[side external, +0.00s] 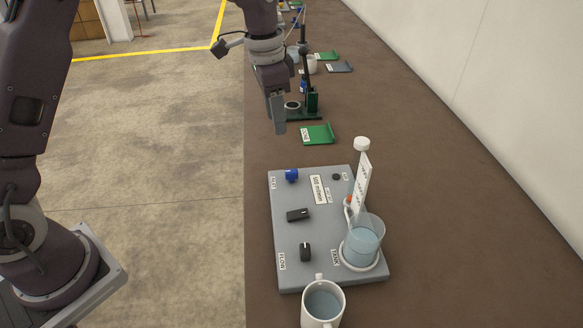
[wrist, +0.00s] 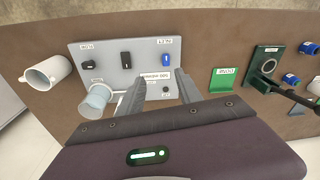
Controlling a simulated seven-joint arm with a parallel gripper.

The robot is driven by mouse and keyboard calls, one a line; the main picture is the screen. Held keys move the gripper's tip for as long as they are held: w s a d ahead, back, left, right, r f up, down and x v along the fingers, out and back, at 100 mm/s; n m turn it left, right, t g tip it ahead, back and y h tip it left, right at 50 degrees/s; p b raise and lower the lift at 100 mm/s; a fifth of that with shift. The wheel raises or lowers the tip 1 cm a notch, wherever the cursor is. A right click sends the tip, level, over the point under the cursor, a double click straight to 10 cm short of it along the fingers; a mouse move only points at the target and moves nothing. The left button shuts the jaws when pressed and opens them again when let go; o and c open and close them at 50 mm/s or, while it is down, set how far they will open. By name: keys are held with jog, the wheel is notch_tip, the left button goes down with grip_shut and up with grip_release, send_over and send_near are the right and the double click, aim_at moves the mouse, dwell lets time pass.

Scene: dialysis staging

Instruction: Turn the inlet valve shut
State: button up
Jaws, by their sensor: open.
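A grey panel (side external: 285,240) lies on the brown bench. A blue knob (side external: 291,175) sits at its far left corner, beside a small label too small to read surely. It also shows in the wrist view (wrist: 165,58). A black rectangular control (side external: 298,214) is mid-panel, and a black knob (side external: 305,252) is at the near end. Which control is the inlet valve is not clearly readable. My gripper (side external: 279,128) hangs above the bench beyond the panel, apart from the controls. In the wrist view its fingers (wrist: 158,82) are spread and empty, over the panel edge.
A beaker of bluish liquid (side external: 363,243) and a tall white-capped piece stand at the panel's right. A white mug (side external: 322,303) stands at the near end. A green tray (side external: 318,134) and a dark green stand (side external: 313,102) lie beyond. The bench right of the panel is clear.

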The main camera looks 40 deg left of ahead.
jog(key=m+g, duration=0.1)
jog(key=m, duration=0.1)
send_over(292, 171)
notch_tip(292, 171, down, 11)
jog(key=shift+a+r, duration=0.1)
notch_tip(292, 171, down, 7)
jog(key=shift+f, duration=0.15)
grip_shut()
